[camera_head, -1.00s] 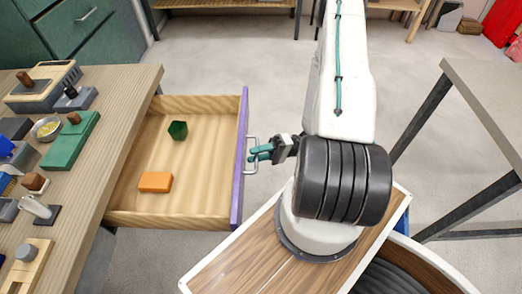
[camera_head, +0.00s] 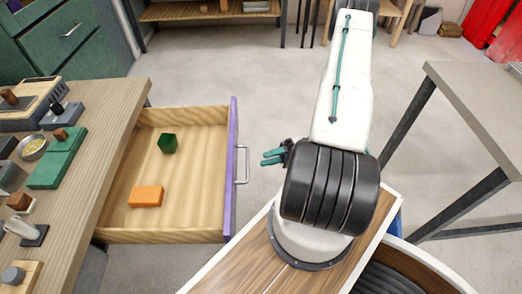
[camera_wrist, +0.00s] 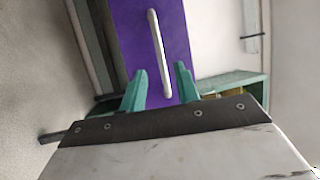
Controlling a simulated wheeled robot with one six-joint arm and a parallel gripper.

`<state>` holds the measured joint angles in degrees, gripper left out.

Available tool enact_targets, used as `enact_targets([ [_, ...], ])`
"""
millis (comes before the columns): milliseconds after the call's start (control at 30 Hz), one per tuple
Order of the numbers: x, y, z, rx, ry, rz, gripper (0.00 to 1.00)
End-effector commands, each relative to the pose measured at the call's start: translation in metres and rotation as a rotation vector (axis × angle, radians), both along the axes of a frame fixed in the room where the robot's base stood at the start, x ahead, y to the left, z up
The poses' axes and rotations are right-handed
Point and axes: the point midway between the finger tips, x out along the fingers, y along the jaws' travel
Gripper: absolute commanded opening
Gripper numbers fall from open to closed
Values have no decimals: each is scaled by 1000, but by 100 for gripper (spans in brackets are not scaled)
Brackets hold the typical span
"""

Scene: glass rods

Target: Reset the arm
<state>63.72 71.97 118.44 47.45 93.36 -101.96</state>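My gripper (camera_head: 268,157) is just right of the open drawer's handle in the head view, apart from it. In the wrist view my gripper (camera_wrist: 158,84) has its two teal fingers spread with nothing between them. The drawer (camera_head: 165,236) is pulled out of the workbench and has a purple front (camera_head: 232,170). Its metal handle (camera_head: 243,165) also shows in the wrist view, where the handle (camera_wrist: 159,50) lies beyond the fingertips. My white arm is folded up over my base.
In the drawer lie a dark green block (camera_head: 167,143) and an orange block (camera_head: 146,196). The workbench (camera_head: 110,130) at left carries several tools and trays. A grey table (camera_head: 475,100) stands at right. Floor between drawer and table's far side is clear.

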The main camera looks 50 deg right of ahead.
Motion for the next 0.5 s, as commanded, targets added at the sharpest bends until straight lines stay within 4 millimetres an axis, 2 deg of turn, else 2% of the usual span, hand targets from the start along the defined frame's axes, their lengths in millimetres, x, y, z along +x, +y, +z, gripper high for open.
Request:
enact_targets([
  [333,0,0,0,6,15,3,32],
  [500,-5,3,-3,46,163,53,32],
])
